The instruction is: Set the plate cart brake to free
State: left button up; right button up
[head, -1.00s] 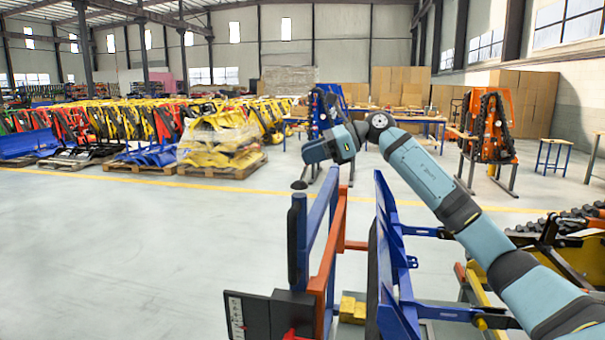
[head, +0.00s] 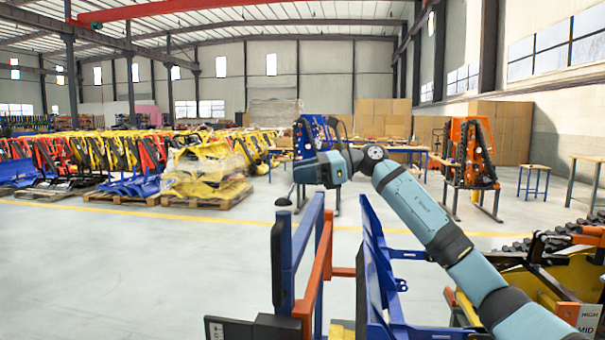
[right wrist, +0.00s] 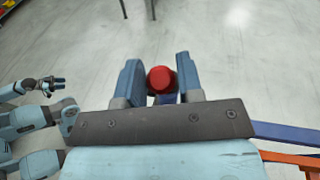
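My right gripper (head: 297,182) is at the upper end of the cart's blue upright (head: 296,270) in the head view. In the right wrist view its two blue fingers (right wrist: 158,75) stand apart with a round red knob (right wrist: 161,79) between them. The knob nearly fills the gap; whether the fingers touch it is unclear. A little blue shows below the knob. In the head view the knob cannot be made out. A dark panel (head: 250,329) with a pale label is cut off at the bottom. My left gripper (right wrist: 50,85) shows small at the left of the right wrist view.
An orange upright (head: 316,272) and a blue plate-like frame (head: 371,270) stand right of the blue upright. Yellow machinery (head: 560,275) stands at the right edge. A wrapped yellow pallet load (head: 205,175) is farther back. The floor at left is clear.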

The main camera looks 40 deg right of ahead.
jog(key=shift+o, duration=1.3)
jog(key=v, duration=1.3)
jog(key=shift+s+d+b, duration=0.2)
jog(key=shift+d+b, duration=0.15)
